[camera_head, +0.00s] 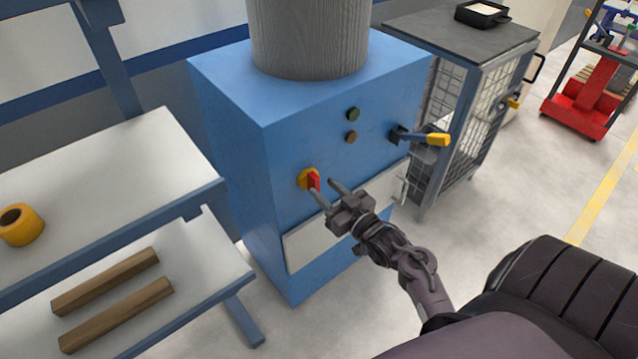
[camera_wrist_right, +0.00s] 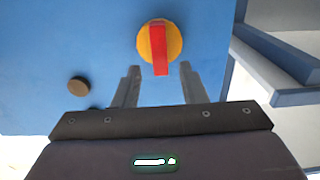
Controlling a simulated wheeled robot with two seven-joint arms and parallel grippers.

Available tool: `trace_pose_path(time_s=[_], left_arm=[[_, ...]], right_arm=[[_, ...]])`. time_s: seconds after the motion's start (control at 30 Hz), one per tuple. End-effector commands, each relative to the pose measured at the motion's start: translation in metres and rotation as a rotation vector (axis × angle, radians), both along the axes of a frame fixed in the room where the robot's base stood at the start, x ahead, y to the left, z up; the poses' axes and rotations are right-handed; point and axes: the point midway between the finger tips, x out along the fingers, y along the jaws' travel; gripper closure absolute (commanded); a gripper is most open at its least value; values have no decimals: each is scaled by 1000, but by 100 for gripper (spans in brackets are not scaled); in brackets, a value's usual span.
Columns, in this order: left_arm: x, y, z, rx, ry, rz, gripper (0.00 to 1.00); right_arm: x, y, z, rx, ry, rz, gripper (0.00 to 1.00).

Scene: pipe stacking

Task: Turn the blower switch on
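The blower switch (camera_head: 311,180) is a red handle on a round yellow base on the front of a blue cabinet (camera_head: 228,122). It also shows in the right wrist view (camera_wrist_right: 159,48), just beyond and between the fingertips. My right gripper (camera_head: 322,190) is open in front of the switch. Its two fingers (camera_wrist_right: 158,70) stand apart, one on each side of the red handle's line, and nothing is held. I cannot tell whether a finger touches the handle. My left gripper is not in view.
A white panel (camera_head: 305,245) is below the switch. Shelves (camera_head: 110,190) stand left, a wire-sided cart (camera_head: 470,110) right.

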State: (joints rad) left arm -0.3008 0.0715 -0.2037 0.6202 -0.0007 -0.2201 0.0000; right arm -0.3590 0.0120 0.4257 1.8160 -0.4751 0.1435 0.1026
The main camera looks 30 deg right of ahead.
Motion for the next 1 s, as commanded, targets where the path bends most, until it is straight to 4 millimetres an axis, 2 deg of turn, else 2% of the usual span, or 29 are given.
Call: trace_pose_path(time_s=[0.03, 0.2, 0.53, 0.57, 0.83, 1.0], left_arm=[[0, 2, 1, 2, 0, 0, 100], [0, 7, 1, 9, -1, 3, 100], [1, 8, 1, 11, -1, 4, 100], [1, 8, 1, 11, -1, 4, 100], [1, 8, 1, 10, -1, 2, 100], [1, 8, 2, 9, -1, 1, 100]], right_arm=[[9, 1, 2, 0, -3, 1, 62], [27, 2, 0, -1, 0, 0, 62], [32, 2, -1, -1, 2, 0, 62], [32, 2, -1, -1, 2, 0, 63], [32, 2, -1, -1, 2, 0, 98], [32, 2, 0, 1, 2, -1, 100]])
